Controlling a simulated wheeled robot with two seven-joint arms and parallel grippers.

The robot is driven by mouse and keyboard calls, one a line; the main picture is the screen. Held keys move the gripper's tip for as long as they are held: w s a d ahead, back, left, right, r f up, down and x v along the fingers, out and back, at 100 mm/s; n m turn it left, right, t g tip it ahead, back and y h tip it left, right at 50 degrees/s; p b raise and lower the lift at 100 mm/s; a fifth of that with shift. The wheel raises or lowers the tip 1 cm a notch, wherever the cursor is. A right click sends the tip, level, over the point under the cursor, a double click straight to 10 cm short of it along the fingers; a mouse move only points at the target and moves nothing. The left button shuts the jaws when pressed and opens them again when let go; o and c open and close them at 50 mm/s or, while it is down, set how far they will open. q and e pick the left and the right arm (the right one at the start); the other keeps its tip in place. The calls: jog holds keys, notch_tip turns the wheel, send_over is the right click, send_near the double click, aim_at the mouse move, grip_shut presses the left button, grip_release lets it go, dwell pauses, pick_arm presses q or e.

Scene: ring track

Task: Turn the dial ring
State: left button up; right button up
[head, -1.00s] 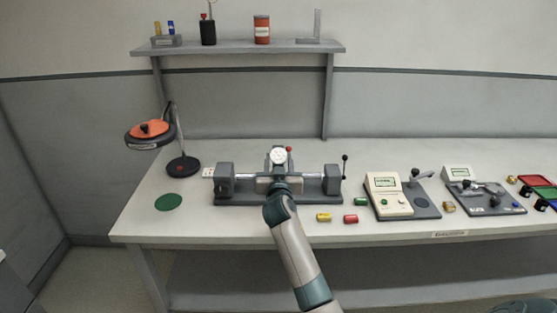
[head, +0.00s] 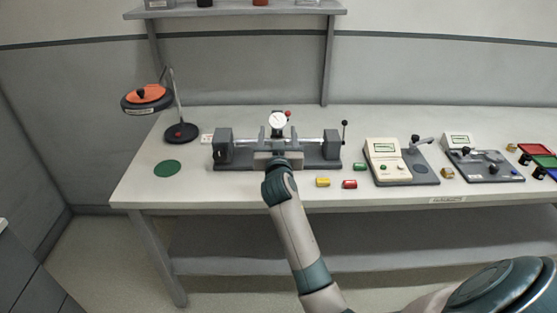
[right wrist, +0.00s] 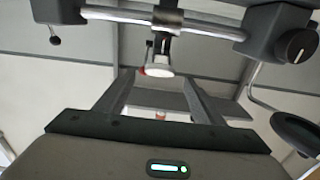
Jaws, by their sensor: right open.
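The dial (head: 277,120), with a white round face and a rim around it, stands upright at the middle of the grey bench fixture (head: 325,164). It also shows, tilted, in the right wrist view (right wrist: 158,66) with a red spot by its edge. My right gripper (head: 276,134) is open, its fingers just below the dial in the head view. In the right wrist view the open fingers (right wrist: 160,82) point at the dial, which lies between and past the tips. I see no contact. My left gripper is not in view.
The fixture's horizontal bar and end blocks (head: 223,146) flank the dial; a black-knobbed lever (head: 344,133) stands at its right. Yellow (head: 323,182) and red (head: 349,184) cylinders lie in front. A lamp (head: 148,98) is at left, a cream meter (head: 386,160) at right.

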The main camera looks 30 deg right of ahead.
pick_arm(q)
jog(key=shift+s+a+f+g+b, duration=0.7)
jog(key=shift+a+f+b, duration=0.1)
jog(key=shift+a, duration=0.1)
pick_arm(e)
jog(key=v, duration=1.2)
jog(key=shift+s, duration=0.15)
jog(key=shift+a, duration=0.15)
jog(key=s+a+f+n+g+y, duration=0.3)
jog(key=s+a+f+g, duration=0.15)
jog(key=s+f, duration=0.65)
jog(key=s+a+f+n+g+y, duration=0.25)
jog(key=s+a+f, duration=0.25)
jog(key=s+f, duration=0.55)
jog(key=s+a+f+n+g+y, duration=0.2)
jog(key=s+a+f+g+y, duration=0.2)
jog(key=s+f, duration=0.7)
jog(key=s+a+f, duration=0.1)
jog(key=a+f, duration=0.1)
jog(key=f, duration=1.4)
jog(key=s+a+f+n+y, duration=0.1)
jog(key=a+f, duration=0.1)
jog(key=f, duration=1.3)
jog(key=shift+f+t, duration=0.4)
